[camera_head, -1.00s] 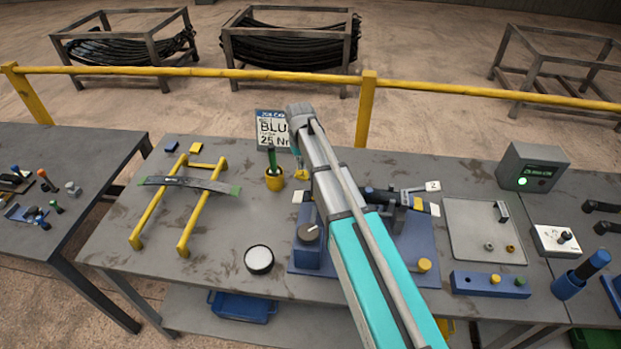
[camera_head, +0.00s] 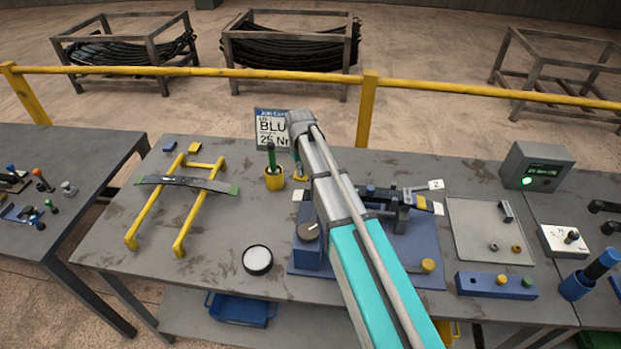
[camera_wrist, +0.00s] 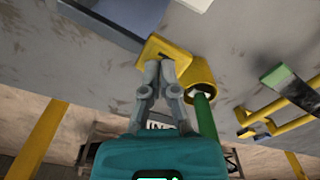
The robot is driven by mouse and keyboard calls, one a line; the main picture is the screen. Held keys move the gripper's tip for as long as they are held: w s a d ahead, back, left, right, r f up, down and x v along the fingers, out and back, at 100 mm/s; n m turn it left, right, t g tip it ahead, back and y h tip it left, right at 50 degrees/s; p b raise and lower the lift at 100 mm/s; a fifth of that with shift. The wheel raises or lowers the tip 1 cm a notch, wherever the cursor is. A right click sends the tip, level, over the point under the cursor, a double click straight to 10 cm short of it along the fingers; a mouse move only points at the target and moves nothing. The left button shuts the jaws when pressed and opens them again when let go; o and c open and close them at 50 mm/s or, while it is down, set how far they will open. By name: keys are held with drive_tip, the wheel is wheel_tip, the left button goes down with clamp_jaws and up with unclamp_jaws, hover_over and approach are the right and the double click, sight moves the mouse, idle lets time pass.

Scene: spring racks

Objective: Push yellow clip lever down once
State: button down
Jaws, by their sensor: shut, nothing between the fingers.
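A yellow bracket-like piece (camera_wrist: 160,48) lies on the table just beyond my fingertips in the wrist view; I cannot tell whether it is the clip lever. My gripper (camera_wrist: 166,64) is shut and empty, its tips at or very near this piece; contact is unclear. A yellow cup (camera_wrist: 203,74) with a green-handled tool (camera_wrist: 206,112) is right beside it. Another yellow part (camera_head: 421,203) is on the blue fixture (camera_head: 425,240). My gripper is mostly hidden there.
The fixture carries a dark clamp (camera_head: 392,199) and a knob (camera_head: 308,232). A leaf spring (camera_head: 186,183) rests on a yellow rack (camera_head: 150,214) at left. A sign (camera_head: 271,129) stands behind the cup. A round white-topped disc (camera_head: 257,260) sits at the front.

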drive_tip(key=shift+f+b, duration=1.35)
drive_tip(key=shift+f, duration=0.1)
wheel_tip(320, 180, up, 10)
drive_tip(key=p, duration=1)
drive_tip(key=shift+r, duration=0.15)
drive_tip(key=s+d+f+m+b, duration=0.1)
drive_tip(key=s+d+f+m, duration=0.1)
drive_tip(key=s+d, duration=0.5)
drive_tip(key=s+d+f+m+b, duration=0.1)
drive_tip(key=s+d+f+b, duration=0.1)
drive_tip(key=s+d, duration=0.6)
drive_tip(key=s, duration=0.7)
drive_tip(key=shift+s+d+m+b, duration=0.15)
drive_tip(key=shift+s+m+b, duration=0.15)
drive_tip(key=shift+s+m, duration=0.1)
